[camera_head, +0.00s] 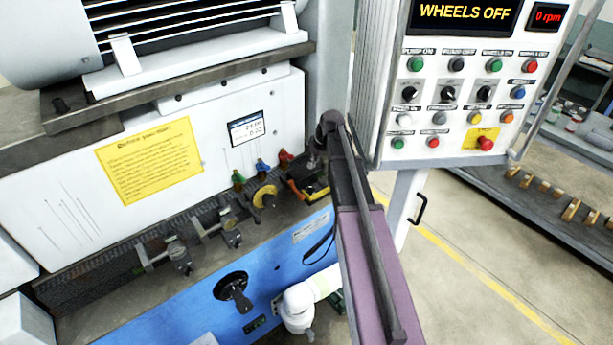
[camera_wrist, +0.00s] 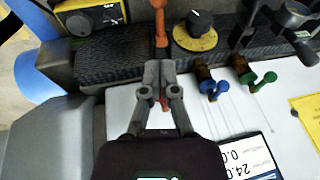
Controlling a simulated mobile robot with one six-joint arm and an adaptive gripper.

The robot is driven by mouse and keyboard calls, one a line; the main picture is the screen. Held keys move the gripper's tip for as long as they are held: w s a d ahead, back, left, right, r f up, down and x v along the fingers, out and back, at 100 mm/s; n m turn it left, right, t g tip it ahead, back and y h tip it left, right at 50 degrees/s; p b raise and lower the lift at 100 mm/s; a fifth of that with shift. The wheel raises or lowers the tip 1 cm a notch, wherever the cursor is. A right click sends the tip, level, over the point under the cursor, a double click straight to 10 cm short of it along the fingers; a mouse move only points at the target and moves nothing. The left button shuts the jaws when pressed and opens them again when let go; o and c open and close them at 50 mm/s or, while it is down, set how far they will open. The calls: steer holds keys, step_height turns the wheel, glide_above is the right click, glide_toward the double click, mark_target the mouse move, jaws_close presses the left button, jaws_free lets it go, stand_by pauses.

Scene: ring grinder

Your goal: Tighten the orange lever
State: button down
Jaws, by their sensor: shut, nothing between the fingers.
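The orange lever (camera_wrist: 160,27) stands upright in the upper middle of the wrist view, just beyond my fingertips. In the head view a small orange part of it (camera_head: 295,190) shows beside the yellow dial. My gripper (camera_wrist: 162,68) is shut and empty, its fingertips close to the lever's lower end; I cannot tell whether they touch. A bit of red (camera_wrist: 165,103) shows between the finger links, mostly hidden. In the head view I cannot make out my fingertips.
A yellow dial with a black knob (camera_wrist: 195,33), a blue valve (camera_wrist: 222,87) and a green valve (camera_wrist: 269,78) sit to the right of the lever. A yellow-and-black box (camera_wrist: 88,20) is to its left. The control panel (camera_head: 455,95) stands at the right, showing WHEELS OFF.

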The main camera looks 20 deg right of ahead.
mark_target(296, 190)
steer(key=shift+b+x, duration=6.45)
steer(key=shift+x, duration=0.5)
steer(key=shift+d, duration=0.1)
